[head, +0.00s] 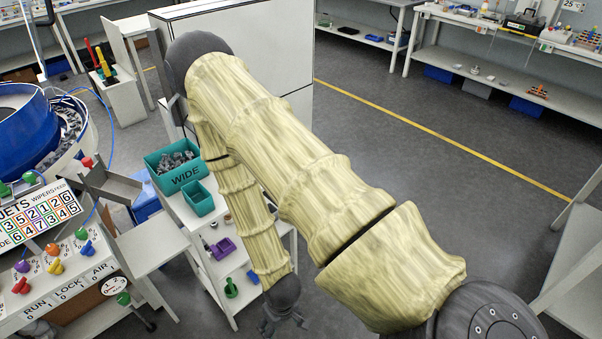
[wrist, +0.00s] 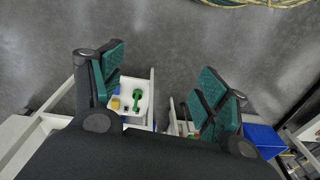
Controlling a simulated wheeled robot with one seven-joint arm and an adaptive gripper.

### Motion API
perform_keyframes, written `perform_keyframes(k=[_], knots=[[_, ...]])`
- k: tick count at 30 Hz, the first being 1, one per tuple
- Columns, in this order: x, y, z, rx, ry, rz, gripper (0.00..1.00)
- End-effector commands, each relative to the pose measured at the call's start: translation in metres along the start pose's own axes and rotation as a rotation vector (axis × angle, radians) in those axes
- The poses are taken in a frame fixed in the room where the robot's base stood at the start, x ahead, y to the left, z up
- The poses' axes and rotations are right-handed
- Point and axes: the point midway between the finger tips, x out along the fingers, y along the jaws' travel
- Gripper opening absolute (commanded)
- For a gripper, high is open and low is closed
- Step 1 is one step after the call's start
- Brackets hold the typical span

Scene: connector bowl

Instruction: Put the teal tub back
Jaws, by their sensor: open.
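A large teal bin marked WIDE (head: 178,181), filled with grey parts, stands on the top of a white cart. A smaller teal tub (head: 199,203) sits just in front of it on the same cart top; it looks empty. My gripper (head: 283,325) hangs low at the right of the cart, apart from both. In the wrist view my gripper (wrist: 158,85) is open, its teal-padded fingers spread with nothing between them but grey floor and part of a white shelf. I cannot make out either teal container in the wrist view.
The white cart (head: 218,268) has lower shelves with a purple bin (head: 222,248) and a green item (head: 231,288). A control panel with coloured knobs (head: 55,267) stands at the left. A tall white cabinet (head: 285,60) stands behind. Open floor (head: 430,140) lies to the right.

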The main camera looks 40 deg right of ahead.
Motion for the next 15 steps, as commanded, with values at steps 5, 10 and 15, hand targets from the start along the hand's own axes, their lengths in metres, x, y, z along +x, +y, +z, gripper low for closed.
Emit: perform_keyframes(k=[5,10,15], knots=[[0.010,0.008,0.059,0.004,-0.046,0.028,0.75],[0.012,0.012,0.079,0.003,-0.058,0.040,0.75],[0.012,0.012,0.081,0.002,-0.059,0.042,0.75]])
